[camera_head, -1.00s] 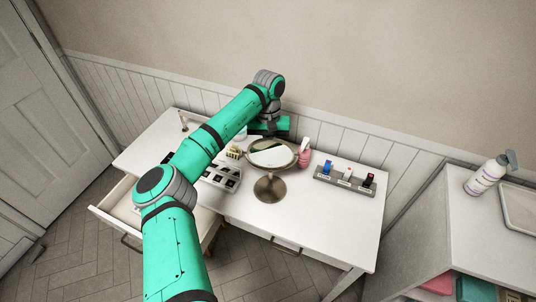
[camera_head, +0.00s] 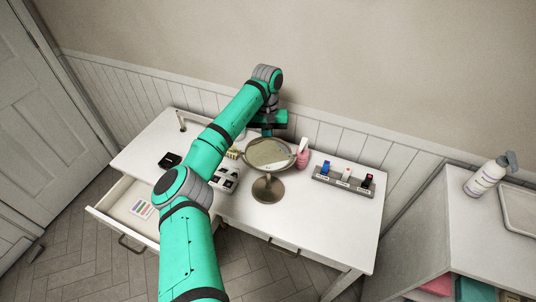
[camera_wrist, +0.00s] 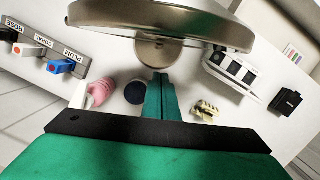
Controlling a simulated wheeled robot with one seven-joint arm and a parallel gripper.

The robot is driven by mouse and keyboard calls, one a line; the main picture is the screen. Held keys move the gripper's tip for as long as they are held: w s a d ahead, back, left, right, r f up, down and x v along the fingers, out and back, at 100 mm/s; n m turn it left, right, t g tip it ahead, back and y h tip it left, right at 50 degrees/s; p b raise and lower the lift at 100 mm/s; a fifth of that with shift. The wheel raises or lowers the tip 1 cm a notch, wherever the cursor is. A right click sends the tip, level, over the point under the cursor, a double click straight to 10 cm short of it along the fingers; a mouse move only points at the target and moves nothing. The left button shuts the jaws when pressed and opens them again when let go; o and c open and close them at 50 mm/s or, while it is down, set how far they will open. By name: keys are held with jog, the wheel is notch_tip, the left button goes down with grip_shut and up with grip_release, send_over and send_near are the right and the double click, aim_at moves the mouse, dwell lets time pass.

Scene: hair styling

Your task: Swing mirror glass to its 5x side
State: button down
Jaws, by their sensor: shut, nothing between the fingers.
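The round mirror glass (camera_head: 268,154) sits in a bronze frame on a round-footed stand (camera_head: 267,190) on the white table. Its face tilts up toward the head camera; no 5x mark is readable. My gripper (camera_wrist: 160,97) is shut and empty, behind the mirror on its wall side. In the wrist view, the mirror's rim (camera_wrist: 160,15) spans the top, just beyond the fingertips. I cannot tell whether they touch it. In the head view, the fingers are hidden behind the mirror.
A pink bottle (camera_head: 302,155) stands close right of the mirror. A labelled rack (camera_head: 344,182) with several coloured items is farther right. A compartment tray (camera_head: 225,180) and a black box (camera_head: 169,160) lie left. An open drawer (camera_head: 132,208) juts out at front left.

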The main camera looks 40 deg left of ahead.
notch_tip(320, 180, up, 9)
jog(key=w+a, duration=0.1)
jog(key=w, duration=0.1)
jog(key=shift+a+r, duration=0.15)
jog(key=shift+a, duration=0.05)
